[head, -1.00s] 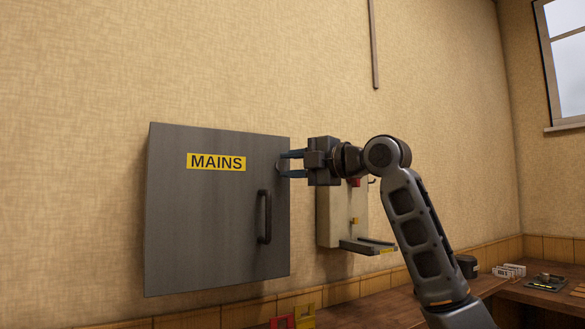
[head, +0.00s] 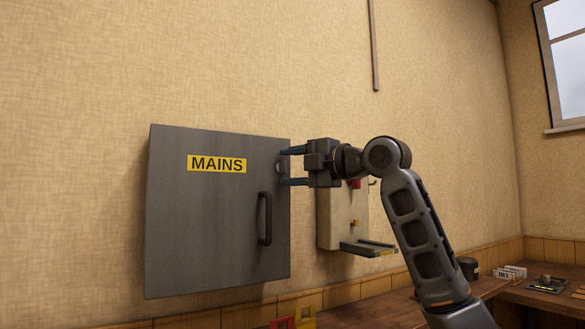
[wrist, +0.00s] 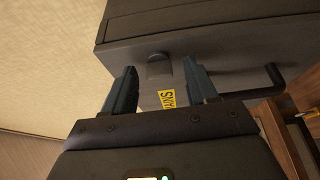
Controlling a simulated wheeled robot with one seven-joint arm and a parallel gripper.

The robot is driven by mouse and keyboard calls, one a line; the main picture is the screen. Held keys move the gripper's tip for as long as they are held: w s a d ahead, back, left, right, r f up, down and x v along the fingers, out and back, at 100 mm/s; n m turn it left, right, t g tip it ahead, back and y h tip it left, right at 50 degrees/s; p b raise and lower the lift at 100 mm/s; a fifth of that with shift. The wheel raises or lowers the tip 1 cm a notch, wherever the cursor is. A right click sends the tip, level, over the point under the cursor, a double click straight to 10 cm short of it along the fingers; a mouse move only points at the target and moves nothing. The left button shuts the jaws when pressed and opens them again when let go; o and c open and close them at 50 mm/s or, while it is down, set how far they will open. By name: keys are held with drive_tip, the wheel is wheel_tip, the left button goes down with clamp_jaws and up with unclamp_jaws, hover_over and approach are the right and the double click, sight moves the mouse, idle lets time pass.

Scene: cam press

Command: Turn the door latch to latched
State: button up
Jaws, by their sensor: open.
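The grey cabinet door (head: 200,225) carries a yellow MAINS label (head: 216,164) and a dark bar handle (head: 265,218). It looks shut. The door latch (head: 281,165) is a small grey knob near the upper right edge of the door; it also shows in the wrist view (wrist: 159,65). My gripper (head: 286,167) is open at that edge, one finger above the latch and one below. In the wrist view my gripper (wrist: 160,78) has the latch between and just beyond its fingertips. I cannot tell whether the fingers touch the door, or which way the latch is turned.
A pale wall box (head: 338,215) with a small ledge stands right of the cabinet, behind my arm. A wooden counter (head: 370,310) runs below, with red and yellow items (head: 294,319) and a black pot (head: 468,267).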

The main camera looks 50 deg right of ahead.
drive_tip(key=s, duration=0.7)
drive_tip(key=shift+s+d, duration=0.4)
drive_tip(key=shift+d, duration=0.05)
